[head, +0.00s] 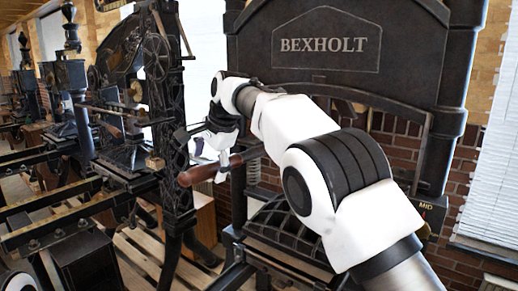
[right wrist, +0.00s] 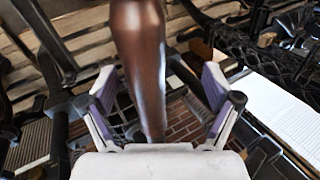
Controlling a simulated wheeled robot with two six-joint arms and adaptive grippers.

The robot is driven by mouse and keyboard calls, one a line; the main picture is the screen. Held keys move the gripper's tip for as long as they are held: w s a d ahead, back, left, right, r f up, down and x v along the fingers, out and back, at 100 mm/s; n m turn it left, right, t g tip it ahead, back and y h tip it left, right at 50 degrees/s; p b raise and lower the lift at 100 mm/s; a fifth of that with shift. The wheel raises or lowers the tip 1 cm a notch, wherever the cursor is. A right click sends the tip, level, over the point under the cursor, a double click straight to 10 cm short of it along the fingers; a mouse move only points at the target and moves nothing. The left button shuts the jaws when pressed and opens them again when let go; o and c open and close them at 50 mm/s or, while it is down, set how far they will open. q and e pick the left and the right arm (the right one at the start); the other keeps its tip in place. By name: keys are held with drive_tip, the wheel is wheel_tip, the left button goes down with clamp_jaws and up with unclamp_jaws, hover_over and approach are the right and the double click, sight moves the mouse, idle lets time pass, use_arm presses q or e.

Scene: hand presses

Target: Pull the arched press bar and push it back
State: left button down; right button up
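The arched press (head: 330,45) is black, marked BEXHOLT, and fills the right half of the head view. Its press bar (head: 205,173) ends in a brown wooden handle that points left from the frame. In the right wrist view the handle (right wrist: 138,50) runs down from the top between my fingers. My right gripper (head: 214,155) is at the handle in the head view. Its fingers (right wrist: 160,95) are spread on both sides of the bar, with a clear gap on the right one. My right arm hides much of the press's middle. My left gripper is not in view.
A second black press (head: 150,80) stands close on the left, with more presses behind it. A brass plate reading MID (head: 431,211) is on the arched press's right side. A brick wall (head: 465,170) is behind. Wooden slats (head: 140,258) cover the floor between the presses.

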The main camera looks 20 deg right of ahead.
drive_tip(key=shift+w+a+f, duration=0.1)
drive_tip(key=shift+a, duration=0.05)
drive_tip(key=shift+s+d+r, duration=0.25)
drive_tip(key=shift+s+d, duration=0.05)
drive_tip(key=v, duration=0.8)
drive_tip(key=shift+r, duration=0.2)
